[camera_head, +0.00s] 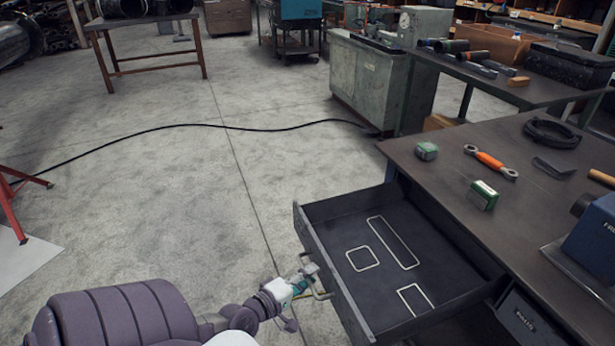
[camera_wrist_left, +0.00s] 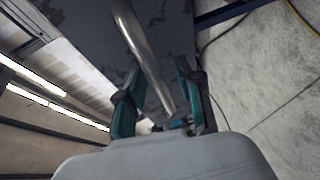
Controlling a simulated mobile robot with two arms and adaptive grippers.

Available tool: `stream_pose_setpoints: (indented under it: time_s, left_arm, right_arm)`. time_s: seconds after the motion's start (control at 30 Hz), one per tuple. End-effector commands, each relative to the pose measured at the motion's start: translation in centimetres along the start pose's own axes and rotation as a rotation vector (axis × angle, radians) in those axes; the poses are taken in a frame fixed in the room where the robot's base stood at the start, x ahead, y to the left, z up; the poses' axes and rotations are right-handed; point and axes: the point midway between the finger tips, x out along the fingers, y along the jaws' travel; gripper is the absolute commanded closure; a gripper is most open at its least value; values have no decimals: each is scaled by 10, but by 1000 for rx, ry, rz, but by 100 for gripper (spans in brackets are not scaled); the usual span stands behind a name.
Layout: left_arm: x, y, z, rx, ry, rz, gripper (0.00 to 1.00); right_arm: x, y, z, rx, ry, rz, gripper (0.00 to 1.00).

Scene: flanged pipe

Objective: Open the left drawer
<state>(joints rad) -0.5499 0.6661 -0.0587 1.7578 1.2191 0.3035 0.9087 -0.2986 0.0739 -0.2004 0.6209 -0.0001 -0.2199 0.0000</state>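The left drawer (camera_head: 330,272) is pulled well out of the workbench (camera_head: 540,225). Its dark inside shows several white outlines and holds no objects. My left gripper (camera_head: 307,276) is at the drawer's front, by the metal handle (camera_head: 322,293). In the left wrist view the handle bar (camera_wrist_left: 140,45) runs between the two teal fingers (camera_wrist_left: 155,95), which stand apart with space beside the bar. The bar lies closer to the right finger in that view. My right gripper is not in view.
On the bench lie a green box (camera_head: 483,195), a smaller green-grey block (camera_head: 427,151), an orange-handled tool (camera_head: 490,160), a black cable coil (camera_head: 552,133) and a blue machine (camera_head: 594,240). A black cable (camera_head: 200,126) crosses the floor. The floor left of the drawer is clear.

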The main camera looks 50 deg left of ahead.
Motion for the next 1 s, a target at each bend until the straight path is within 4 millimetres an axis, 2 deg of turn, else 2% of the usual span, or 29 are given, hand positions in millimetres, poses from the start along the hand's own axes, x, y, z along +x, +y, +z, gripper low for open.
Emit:
stream_pose_setpoints:
  time_s: [0.23, 0.37, 0.8, 1.0]
  left_arm:
    - [-1, 0, 0, 0, 1, 1, 63]
    - [-10, -1, 0, 0, 0, -2, 63]
    - [-92, -1, 0, 0, 0, -3, 63]
    - [-114, 0, 0, 0, 0, -1, 63]
  right_arm:
    - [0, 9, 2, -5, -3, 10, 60]
    - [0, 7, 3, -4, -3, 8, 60]
    - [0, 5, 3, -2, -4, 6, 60]
    - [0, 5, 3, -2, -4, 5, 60]
